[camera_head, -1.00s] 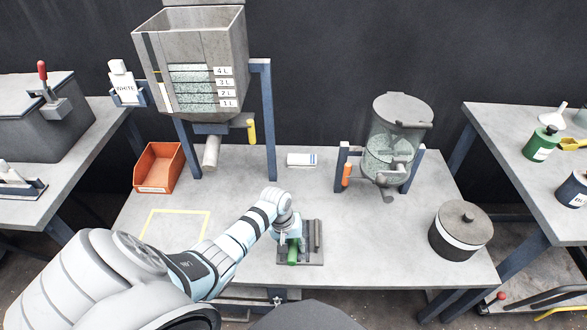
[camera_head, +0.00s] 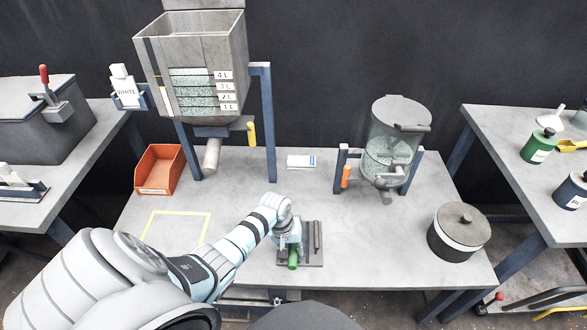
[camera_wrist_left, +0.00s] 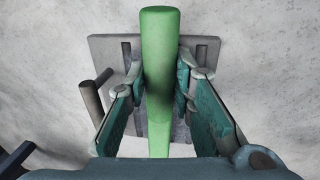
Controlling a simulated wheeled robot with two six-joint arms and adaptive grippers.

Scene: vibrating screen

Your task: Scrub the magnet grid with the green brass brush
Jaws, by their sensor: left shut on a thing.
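The green brush (camera_head: 293,257) is at the small grey holder plate (camera_head: 315,257) on the middle table. My left gripper (camera_head: 287,242) is over the plate, its fingers closed around the brush. In the left wrist view the green handle (camera_wrist_left: 160,60) runs between both fingers (camera_wrist_left: 160,85), with the holder plate (camera_wrist_left: 205,48) behind it. I cannot tell whether the brush still touches the plate; its bristles are hidden. I cannot make out the magnet grid with certainty. My right gripper is not in view.
A grey hopper (camera_head: 195,65) on a blue stand and an orange bin (camera_head: 160,172) are at the back left. A clear lidded vessel (camera_head: 395,140) stands at the back right, a dark round pot (camera_head: 458,230) at the right. A yellow outlined square (camera_head: 178,226) is empty.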

